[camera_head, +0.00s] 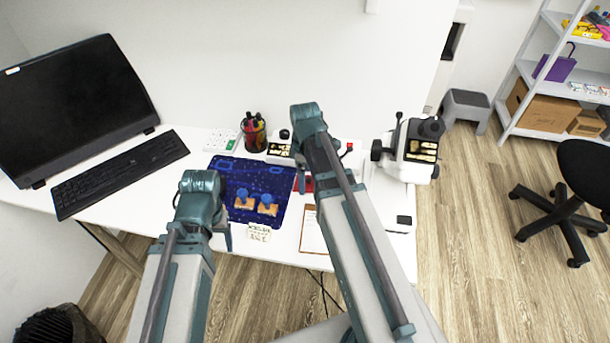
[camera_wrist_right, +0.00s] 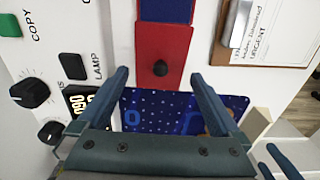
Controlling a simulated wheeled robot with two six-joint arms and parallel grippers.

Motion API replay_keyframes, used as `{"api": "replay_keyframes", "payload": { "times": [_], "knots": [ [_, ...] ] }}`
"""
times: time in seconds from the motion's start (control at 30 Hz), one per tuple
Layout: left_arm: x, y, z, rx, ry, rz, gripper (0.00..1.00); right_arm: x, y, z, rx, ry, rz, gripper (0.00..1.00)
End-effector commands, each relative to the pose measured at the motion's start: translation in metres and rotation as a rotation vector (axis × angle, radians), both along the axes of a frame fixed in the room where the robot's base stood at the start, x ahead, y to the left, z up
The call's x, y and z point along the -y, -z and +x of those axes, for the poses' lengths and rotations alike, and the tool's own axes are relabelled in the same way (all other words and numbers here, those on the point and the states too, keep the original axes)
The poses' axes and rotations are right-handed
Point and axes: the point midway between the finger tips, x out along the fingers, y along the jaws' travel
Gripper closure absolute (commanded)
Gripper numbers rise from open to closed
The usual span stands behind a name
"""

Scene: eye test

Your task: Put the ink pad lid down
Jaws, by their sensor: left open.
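A red lid with a black knob (camera_wrist_right: 160,45) lies flat in the right wrist view, beside or overlapping a dark blue pad in a red frame (camera_wrist_right: 166,9). In the head view only a bit of red (camera_head: 308,184) shows by my right arm. My right gripper (camera_wrist_right: 160,76) is open, its fingers apart on either side of the knob in the picture; I see no contact. In the head view its fingers are mostly hidden by the arm. My left gripper (camera_head: 224,228) is open and empty near the front of the desk.
A blue mat (camera_head: 230,168) bears two blue-handled stamps (camera_head: 267,200). A pen cup (camera_head: 254,133), clipboard (camera_head: 312,235), white card (camera_head: 259,232), keyboard (camera_head: 120,172) and monitor (camera_head: 75,105) surround it. A white machine (camera_head: 408,150) stands right. A control panel with knobs (camera_wrist_right: 30,92) is close left.

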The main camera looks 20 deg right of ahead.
Motion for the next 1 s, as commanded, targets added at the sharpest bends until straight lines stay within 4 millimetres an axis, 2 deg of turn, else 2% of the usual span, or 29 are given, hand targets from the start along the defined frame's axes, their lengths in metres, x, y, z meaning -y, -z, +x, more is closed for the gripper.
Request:
{"api": "replay_keyframes", "payload": {
  "times": [0.27,0.47,0.67,1.0],
  "knots": [
    [0.0,-0.002,0.0,0.0,0.0,0.0,0.28,0.0,-0.002,0.0,0.0,0.0,0.0,0.0],
    [0.0,-0.014,0.0,0.0,0.0,0.0,0.28,0.0,-0.014,0.0,0.0,0.0,0.0,0.0],
    [0.0,-0.039,0.0,0.0,0.0,0.0,0.28,0.0,-0.039,0.0,0.0,0.0,0.0,0.0],
    [0.0,-0.092,0.0,0.0,-0.001,0.0,0.28,0.0,-0.092,0.0,0.0,0.0,0.0,0.0]
  ]
}}
